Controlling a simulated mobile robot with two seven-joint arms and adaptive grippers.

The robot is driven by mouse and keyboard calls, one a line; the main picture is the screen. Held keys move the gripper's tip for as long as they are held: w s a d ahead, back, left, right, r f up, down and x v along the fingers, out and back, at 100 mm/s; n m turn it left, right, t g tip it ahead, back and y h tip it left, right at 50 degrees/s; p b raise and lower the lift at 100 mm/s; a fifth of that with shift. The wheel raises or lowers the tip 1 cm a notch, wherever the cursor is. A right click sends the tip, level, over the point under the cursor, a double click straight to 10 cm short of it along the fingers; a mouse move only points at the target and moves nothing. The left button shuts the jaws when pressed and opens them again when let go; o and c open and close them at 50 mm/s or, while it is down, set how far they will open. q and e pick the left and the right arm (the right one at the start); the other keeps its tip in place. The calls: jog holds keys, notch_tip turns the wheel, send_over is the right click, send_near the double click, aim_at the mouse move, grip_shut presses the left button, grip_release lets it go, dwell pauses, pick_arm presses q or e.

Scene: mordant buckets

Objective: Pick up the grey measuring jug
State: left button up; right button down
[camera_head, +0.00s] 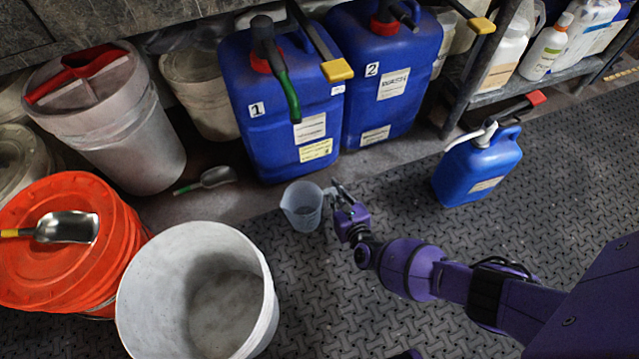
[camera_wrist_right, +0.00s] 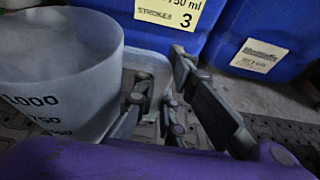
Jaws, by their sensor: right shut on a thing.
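The grey measuring jug (camera_head: 301,206) is upright near the middle of the head view, in front of the blue canister marked 1. In the right wrist view the jug (camera_wrist_right: 60,75) fills the left side, with volume marks on its wall. My right gripper (camera_head: 338,195) is at the jug's right side, shut on its handle (camera_wrist_right: 148,75). The fingers (camera_wrist_right: 160,100) hide part of the handle. I cannot tell whether the jug's base touches the floor. My left gripper is out of view.
An open white bucket (camera_head: 135,305) and an orange lidded bucket (camera_head: 105,260) stand at the left. Blue canisters 1 (camera_head: 250,145) and 2 (camera_head: 400,110) stand behind. A small scoop (camera_head: 215,177) lies on the floor. A smaller blue can (camera_head: 470,175) stands right, with clear patterned floor between.

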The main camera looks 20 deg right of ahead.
jog(key=shift+w+a+r, duration=0.1)
jog(key=shift+w, duration=0.05)
jog(key=shift+w+r, duration=0.1)
dwell(0.3)
